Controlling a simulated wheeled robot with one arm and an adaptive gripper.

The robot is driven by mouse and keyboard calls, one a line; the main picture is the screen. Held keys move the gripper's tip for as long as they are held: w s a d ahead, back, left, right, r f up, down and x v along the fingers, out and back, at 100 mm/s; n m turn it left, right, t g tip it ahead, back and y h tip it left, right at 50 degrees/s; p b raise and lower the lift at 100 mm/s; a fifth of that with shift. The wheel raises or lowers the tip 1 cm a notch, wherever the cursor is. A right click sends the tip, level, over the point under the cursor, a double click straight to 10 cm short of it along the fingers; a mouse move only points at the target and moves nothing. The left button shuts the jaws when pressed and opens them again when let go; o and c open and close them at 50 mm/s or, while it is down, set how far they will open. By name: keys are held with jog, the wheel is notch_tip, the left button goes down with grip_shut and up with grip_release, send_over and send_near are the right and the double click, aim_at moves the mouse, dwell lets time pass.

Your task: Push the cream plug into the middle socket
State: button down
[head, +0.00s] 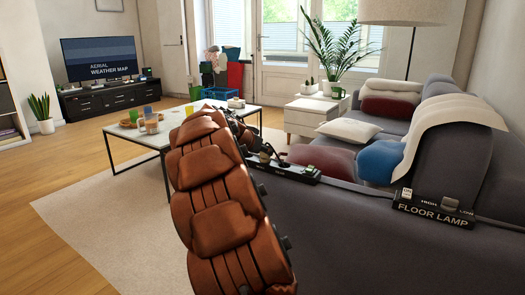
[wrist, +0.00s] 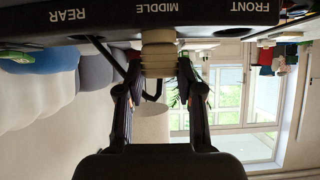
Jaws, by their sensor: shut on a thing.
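The cream plug (wrist: 158,58) shows in the wrist view as a ribbed body between the two dark fingers of my gripper (wrist: 158,72). My gripper is shut on it. Its far end meets the black socket strip (wrist: 110,22) in line with the word MIDDLE; REAR is on the left and FRONT on the right, all upside down. The contact hides the middle socket, and I cannot tell how deep the plug sits. In the head view the strip (head: 298,173) lies on the sofa back, and my gripper (head: 264,156) is small and dark there, with the plug not clear.
The grey sofa (head: 400,255) fills the front right. A black FLOOR LAMP panel (head: 432,208) sits on its back, near a cream throw (head: 455,115). A dark cable (wrist: 105,52) hangs beside the left finger. A coffee table (head: 150,138) with cups stands beyond.

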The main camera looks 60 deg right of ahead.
jog(key=shift+f+b, duration=0.35)
jog(key=shift+f, duration=0.05)
jog(key=c, duration=0.7)
grip_release()
jog(key=shift+o, duration=0.2)
jog(key=shift+b+v, duration=0.3)
jog(key=shift+v, duration=2.25)
jog(key=v, duration=1.2)
